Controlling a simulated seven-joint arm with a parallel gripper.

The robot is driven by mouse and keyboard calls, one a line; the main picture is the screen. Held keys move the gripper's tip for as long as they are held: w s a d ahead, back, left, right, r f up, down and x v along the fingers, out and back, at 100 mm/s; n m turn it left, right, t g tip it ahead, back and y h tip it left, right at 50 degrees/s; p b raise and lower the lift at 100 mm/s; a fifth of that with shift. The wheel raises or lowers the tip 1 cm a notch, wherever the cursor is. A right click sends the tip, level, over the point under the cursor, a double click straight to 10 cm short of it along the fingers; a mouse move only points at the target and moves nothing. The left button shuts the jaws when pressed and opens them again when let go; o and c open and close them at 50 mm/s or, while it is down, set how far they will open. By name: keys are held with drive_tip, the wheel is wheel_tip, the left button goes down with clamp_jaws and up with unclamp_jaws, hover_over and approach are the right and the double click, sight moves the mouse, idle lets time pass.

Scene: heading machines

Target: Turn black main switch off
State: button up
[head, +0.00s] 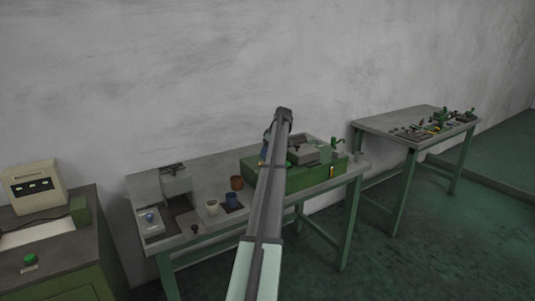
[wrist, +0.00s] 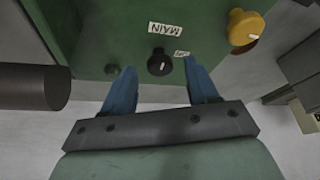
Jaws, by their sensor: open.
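In the wrist view, a round black switch knob (wrist: 160,63) with a pale pointer line sits on a green machine panel (wrist: 100,30), below a white label (wrist: 165,29) reading MAIN. A smaller white label (wrist: 181,54) lies beside the knob, partly covered by a finger. My gripper (wrist: 158,78) is open, with one blue finger on each side of the knob; whether a finger touches it cannot be told. The knob is hidden there.
A yellow knob (wrist: 245,27) is right of the black one. A dark cylinder (wrist: 32,87) sits at the left in the wrist view. Another bench (head: 375,124) stands to the right.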

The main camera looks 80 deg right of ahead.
drive_tip(key=v, duration=1.3)
drive_tip(key=shift+s, duration=0.1)
